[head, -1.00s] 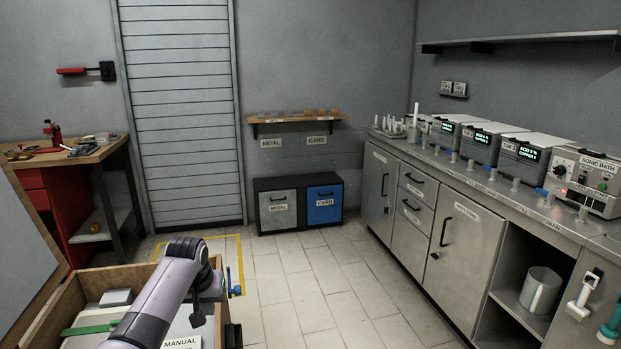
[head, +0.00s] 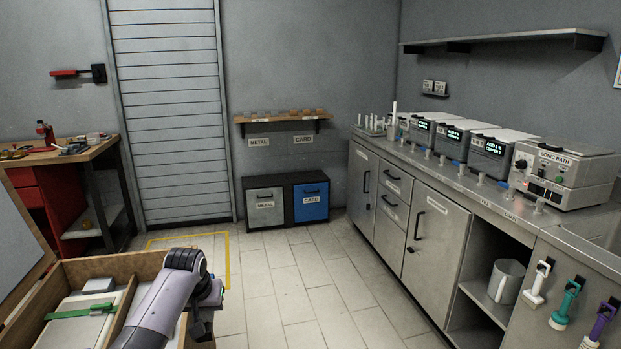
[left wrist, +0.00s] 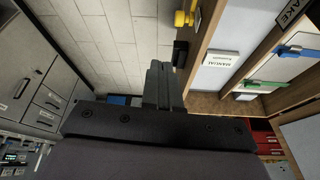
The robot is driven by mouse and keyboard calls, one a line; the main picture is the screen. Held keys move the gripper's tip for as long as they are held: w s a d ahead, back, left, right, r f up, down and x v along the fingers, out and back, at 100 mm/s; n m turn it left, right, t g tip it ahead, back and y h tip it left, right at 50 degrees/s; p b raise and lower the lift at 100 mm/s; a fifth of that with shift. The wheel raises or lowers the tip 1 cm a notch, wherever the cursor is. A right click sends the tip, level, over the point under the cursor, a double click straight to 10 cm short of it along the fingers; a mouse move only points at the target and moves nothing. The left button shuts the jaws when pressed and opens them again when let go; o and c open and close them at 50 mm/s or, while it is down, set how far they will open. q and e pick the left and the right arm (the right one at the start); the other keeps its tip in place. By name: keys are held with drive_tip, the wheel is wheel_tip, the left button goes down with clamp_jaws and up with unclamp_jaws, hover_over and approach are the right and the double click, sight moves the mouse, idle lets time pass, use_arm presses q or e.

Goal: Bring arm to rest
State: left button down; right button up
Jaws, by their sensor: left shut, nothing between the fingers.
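My left arm (head: 168,300) reaches in at the bottom left of the head view, over the wooden crate (head: 131,260). Its wrist bends down near the crate's right side. The fingers are hard to make out there. In the left wrist view my left gripper (left wrist: 158,68) shows its two dark fingers together with nothing between them. It is beside the wooden crate wall and apart from any object I can make out. My right gripper is in neither view.
The crate holds a green-strapped case (head: 80,312) and a manual (left wrist: 222,72). Metal (head: 265,207) and card (head: 311,202) bins stand at the back wall. The tiled floor (head: 290,285) between is clear.

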use_arm(q)
drive_tip(key=s+a+f+m+t, duration=0.2)
drive_tip(key=s+f+t, duration=0.1)
drive_tip(key=s+f, duration=1.3)
drive_tip(key=s+d+m+t+h+b, duration=0.1)
drive_tip(key=s+d+t+h, duration=0.1)
drive_tip(key=s, duration=1.7)
drive_tip(key=shift+s+d+r+m+t+h+b, duration=0.35)
drive_tip(key=shift+d+t, duration=0.25)
drive_tip(key=shift+d, duration=0.5)
drive_tip(key=shift+a+f, duration=0.1)
